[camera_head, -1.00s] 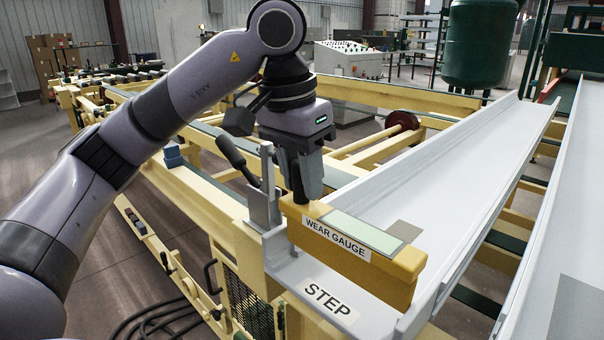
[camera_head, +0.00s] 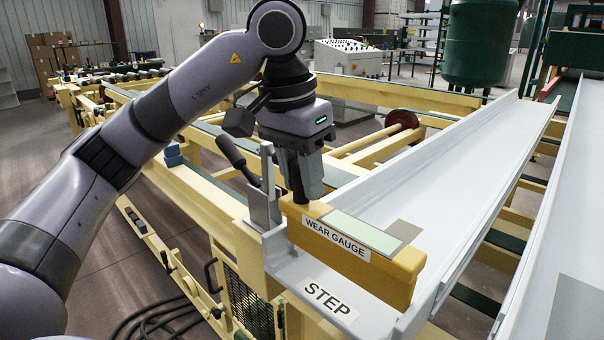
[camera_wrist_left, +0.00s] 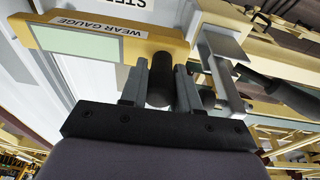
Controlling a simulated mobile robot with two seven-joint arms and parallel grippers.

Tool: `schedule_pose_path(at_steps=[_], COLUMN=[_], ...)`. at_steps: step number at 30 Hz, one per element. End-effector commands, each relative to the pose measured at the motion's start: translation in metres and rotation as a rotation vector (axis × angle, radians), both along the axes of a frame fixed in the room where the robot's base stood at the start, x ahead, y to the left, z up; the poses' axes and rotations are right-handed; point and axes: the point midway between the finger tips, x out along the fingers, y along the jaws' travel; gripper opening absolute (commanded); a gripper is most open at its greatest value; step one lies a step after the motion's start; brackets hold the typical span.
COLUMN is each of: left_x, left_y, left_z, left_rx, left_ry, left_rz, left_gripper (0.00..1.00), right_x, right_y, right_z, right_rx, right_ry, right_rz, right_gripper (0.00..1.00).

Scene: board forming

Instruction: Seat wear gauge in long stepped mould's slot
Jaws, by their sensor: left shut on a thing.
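The wear gauge (camera_head: 358,246) is a yellow block with a white label and a pale green top panel. It lies across the near end of the long grey mould (camera_head: 452,180), by the part labelled STEP (camera_head: 328,300). My left gripper (camera_head: 302,196) points down and is shut on the gauge's dark upright handle. In the left wrist view the fingers (camera_wrist_left: 160,88) stand on both sides of that handle, and the gauge (camera_wrist_left: 95,38) extends to the left. The slot is hidden, so I cannot tell whether the gauge is in it. My right gripper is not in view.
A grey upright bracket (camera_head: 264,195) with a dark lever stands close to the left of my gripper. A second grey mould (camera_head: 575,240) lies at the right. A yellow frame (camera_head: 180,190) carries the moulds. The mould channel beyond the gauge is clear.

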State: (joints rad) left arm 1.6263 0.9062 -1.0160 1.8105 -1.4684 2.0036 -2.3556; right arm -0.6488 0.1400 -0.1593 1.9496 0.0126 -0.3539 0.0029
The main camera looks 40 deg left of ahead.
Motion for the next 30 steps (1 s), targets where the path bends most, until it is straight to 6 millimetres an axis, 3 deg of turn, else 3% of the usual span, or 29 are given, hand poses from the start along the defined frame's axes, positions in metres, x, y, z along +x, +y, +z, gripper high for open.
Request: schedule_pose_path(at_steps=[14, 30], left_x=[0.0, 0.0], left_y=[0.0, 0.0], left_z=[0.001, -0.012], left_rx=[-0.001, -0.001], left_ry=[-0.002, -0.001], left_rz=[0.0, 0.0], left_gripper=[0.0, 0.0], right_x=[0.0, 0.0], right_y=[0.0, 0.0], right_z=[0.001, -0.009], right_rx=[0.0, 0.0], right_ry=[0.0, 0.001], right_rz=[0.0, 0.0], right_gripper=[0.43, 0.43])
